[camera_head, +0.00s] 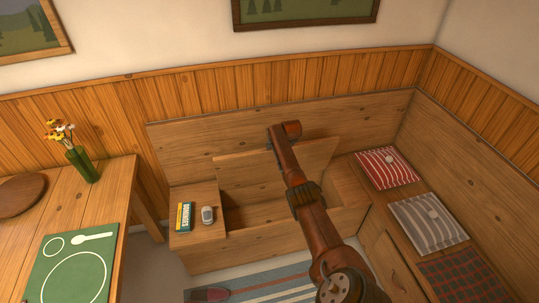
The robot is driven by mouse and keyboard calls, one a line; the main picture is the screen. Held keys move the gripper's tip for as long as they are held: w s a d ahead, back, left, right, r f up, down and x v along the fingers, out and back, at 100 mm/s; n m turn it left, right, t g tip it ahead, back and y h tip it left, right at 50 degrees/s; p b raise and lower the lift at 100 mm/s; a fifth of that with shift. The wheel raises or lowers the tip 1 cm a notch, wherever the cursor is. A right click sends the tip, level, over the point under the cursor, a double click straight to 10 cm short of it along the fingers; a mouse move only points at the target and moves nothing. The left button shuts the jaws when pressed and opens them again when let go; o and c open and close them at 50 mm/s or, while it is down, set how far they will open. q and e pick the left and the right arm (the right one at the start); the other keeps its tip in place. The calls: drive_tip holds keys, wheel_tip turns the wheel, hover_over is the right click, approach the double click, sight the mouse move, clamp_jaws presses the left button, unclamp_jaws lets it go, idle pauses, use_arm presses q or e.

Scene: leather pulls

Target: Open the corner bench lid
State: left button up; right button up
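The corner bench lid (247,174) is a wooden panel raised at a steep tilt, leaning back toward the bench's backrest. Below it the storage opening (262,213) of the bench is uncovered and shows a shaded inside. My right arm crosses the picture from the lower right and passes in front of the lid's right half. My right gripper (271,143) is at the lid's upper edge, largely hidden by the arm's bent wrist, so its fingers cannot be made out. Whether it touches the lid is unclear. My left gripper is not in view.
Books (184,216) and a small grey object (208,215) sit on the fixed bench section left of the opening. Cushions (387,168) lie along the right bench. A table (118,190) with a flower vase (82,164) stands at left. A striped rug (255,287) covers the floor in front.

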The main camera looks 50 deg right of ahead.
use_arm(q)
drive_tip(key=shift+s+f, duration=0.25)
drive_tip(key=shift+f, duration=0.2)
use_arm(e)
drive_tip(key=shift+w+d, duration=0.4)
drive_tip(key=shift+d, duration=0.1)
drive_tip(key=o, duration=1.3)
drive_tip(key=shift+o, duration=0.9)
drive_tip(key=shift+w+f, duration=0.15)
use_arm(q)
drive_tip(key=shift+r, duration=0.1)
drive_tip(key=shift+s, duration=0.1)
use_arm(e)
drive_tip(key=shift+a, duration=0.1)
